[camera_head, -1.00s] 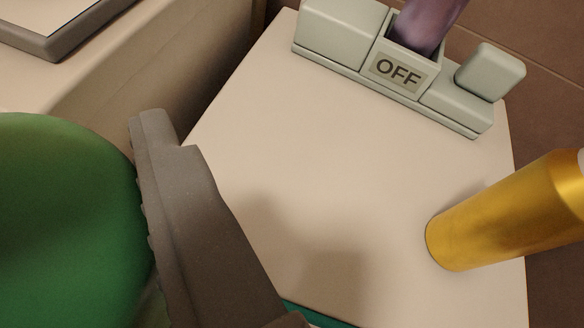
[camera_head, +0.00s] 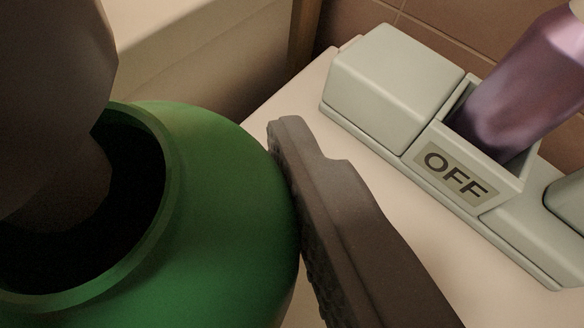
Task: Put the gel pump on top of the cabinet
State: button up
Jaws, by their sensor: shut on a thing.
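A round green vessel (camera_head: 225,235) with a dark open mouth fills the lower left. My gripper (camera_head: 190,165) is shut on it: the right finger presses on its outer side, and the left finger reaches into or across its mouth. I see no pump head, so I cannot tell which thing is the gel pump. A pale flat top (camera_head: 430,230), perhaps the cabinet's, lies below and to the right of the vessel. The vessel's base is hidden.
The holder runs along the far side of the pale top, close to the right of my gripper. A beige raised surface (camera_head: 165,45) stands at the upper left. A brown tiled wall (camera_head: 450,30) is behind the holder. Bare pale surface shows in front of the holder.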

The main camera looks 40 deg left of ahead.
jog(key=shift+w, duration=0.4)
jog(key=shift+w+f, duration=0.15)
jog(key=shift+f, duration=1.6)
jog(key=o, duration=1.5)
jog(key=shift+f, duration=0.1)
jog(key=shift+c, duration=0.2)
jog(key=v, duration=1.2)
